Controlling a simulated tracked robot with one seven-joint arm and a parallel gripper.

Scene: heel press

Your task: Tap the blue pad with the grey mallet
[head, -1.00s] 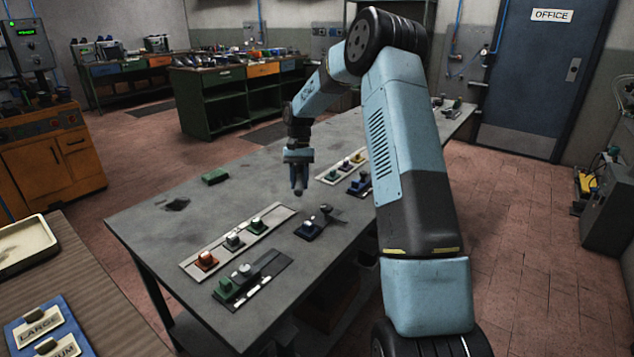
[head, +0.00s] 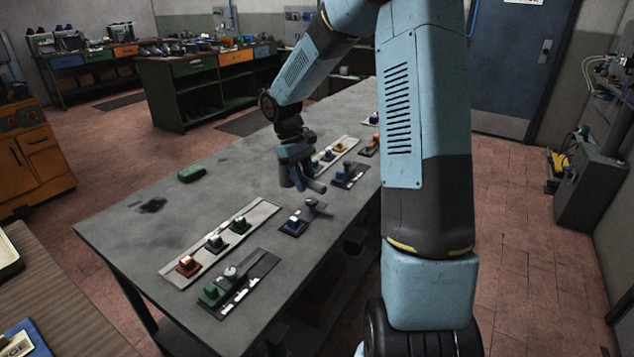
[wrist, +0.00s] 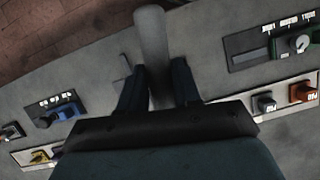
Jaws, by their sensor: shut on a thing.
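My gripper (head: 300,180) is shut on the grey mallet (head: 316,186) above the middle of the bench. The mallet's grey cylinder (wrist: 151,40) shows between the fingers in the wrist view, pointing to the top.
A dark plate with a green block (head: 210,294) and a pale strip with an orange block (head: 188,264) lie front left. Another dark plate with a blue block (head: 347,174) lies farther back; it shows in the wrist view (wrist: 68,112). A green block (head: 191,174) lies at the left.

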